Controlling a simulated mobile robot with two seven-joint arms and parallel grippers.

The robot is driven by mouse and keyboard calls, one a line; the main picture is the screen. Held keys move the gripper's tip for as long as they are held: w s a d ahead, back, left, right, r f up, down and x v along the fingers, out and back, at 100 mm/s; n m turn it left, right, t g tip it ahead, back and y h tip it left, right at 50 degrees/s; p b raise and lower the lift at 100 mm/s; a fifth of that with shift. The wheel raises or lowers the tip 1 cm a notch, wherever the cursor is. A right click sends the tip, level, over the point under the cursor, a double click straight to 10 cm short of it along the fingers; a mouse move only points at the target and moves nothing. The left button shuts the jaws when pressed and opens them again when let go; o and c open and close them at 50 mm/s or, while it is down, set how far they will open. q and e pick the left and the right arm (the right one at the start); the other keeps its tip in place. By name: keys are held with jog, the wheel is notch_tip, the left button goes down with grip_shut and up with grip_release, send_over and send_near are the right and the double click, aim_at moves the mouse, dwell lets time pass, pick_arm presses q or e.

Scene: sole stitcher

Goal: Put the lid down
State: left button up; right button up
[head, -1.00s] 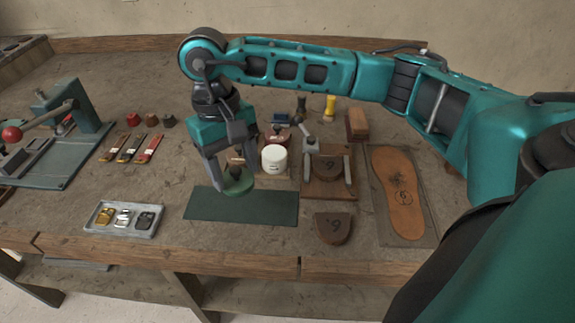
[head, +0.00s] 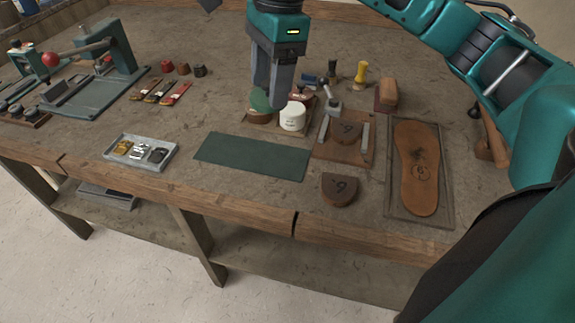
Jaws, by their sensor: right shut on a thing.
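My right gripper (head: 273,105) reaches down from the top middle of the head view. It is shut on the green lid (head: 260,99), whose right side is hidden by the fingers. A brown round thing (head: 258,117) shows directly below the lid, and I cannot tell whether the two touch. The white jar (head: 293,117) stands just right of the fingers. The dark green mat (head: 250,156) lies bare in front of them. My left gripper is not in view.
A wooden block with metal posts (head: 345,152), a brown heel piece (head: 340,189) and a sole on a board (head: 418,168) lie to the right. A grey tray (head: 143,152) with small metal parts is at the left front. A press (head: 95,85) stands farther left.

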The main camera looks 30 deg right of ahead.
jog(key=m, duration=0.2)
jog(key=d+r+m+b, duration=0.1)
jog(key=m, duration=0.1)
jog(key=r+m+t, duration=0.1)
jog(key=m, duration=0.2)
jog(key=shift+s+d, duration=0.2)
jog(key=shift+d, duration=0.1)
jog(key=d+r+m+h+b, duration=0.1)
jog(key=r+m+b, duration=0.1)
jog(key=m, duration=0.3)
jog(key=m+b, duration=0.1)
jog(key=b, duration=0.1)
send_over(287, 161)
jog(key=f, duration=1.5)
jog(key=shift+s+d+f, duration=0.1)
jog(key=shift+s, duration=0.2)
notch_tip(287, 161, down, 4)
jog(key=shift+f+b, duration=0.2)
jog(key=shift+b, duration=0.2)
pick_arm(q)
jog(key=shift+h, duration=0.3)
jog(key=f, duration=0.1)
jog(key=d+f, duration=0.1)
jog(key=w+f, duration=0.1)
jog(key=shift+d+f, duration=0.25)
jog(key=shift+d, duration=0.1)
pick_arm(e)
jog(key=shift+f+t, duration=0.3)
jog(key=shift+f, duration=0.05)
